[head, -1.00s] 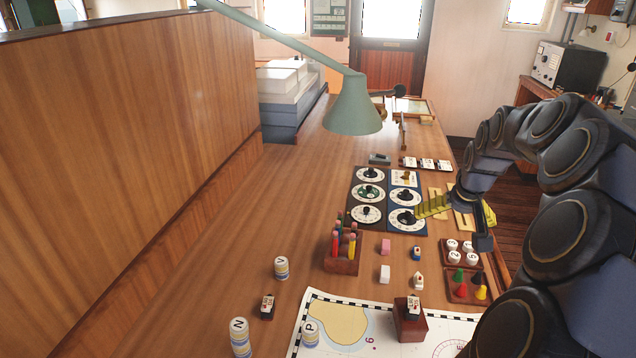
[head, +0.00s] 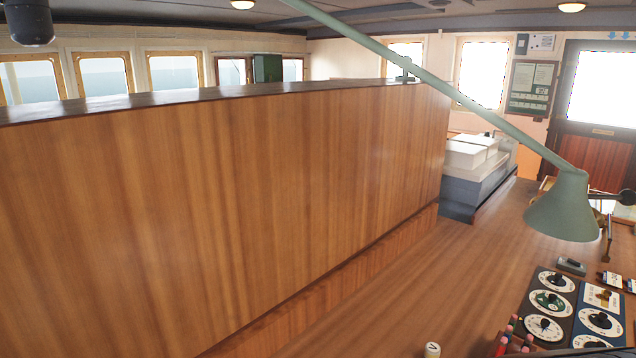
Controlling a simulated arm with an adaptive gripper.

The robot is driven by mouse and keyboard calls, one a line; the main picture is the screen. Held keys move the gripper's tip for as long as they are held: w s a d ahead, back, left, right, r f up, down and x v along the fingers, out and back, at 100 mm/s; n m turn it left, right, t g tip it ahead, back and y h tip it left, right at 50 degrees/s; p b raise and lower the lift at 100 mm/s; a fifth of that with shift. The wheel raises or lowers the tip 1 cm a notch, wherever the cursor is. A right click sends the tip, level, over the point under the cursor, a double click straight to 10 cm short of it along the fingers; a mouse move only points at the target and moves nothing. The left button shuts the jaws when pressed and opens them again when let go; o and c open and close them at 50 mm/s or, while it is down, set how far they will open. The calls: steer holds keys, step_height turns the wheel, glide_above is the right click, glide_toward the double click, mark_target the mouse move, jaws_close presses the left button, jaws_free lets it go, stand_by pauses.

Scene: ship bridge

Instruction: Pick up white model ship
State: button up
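No white model ship shows in the head view now. The part of the table where small pieces stood is below the picture's lower edge. My gripper is out of view as well, so its state does not show.
A tall wooden panel (head: 220,200) fills the left and middle. A green lamp (head: 563,210) hangs over the wooden table (head: 455,270). Dial boards (head: 575,308), pencil tops (head: 505,342) and a round piece marked V (head: 432,350) are at the lower right.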

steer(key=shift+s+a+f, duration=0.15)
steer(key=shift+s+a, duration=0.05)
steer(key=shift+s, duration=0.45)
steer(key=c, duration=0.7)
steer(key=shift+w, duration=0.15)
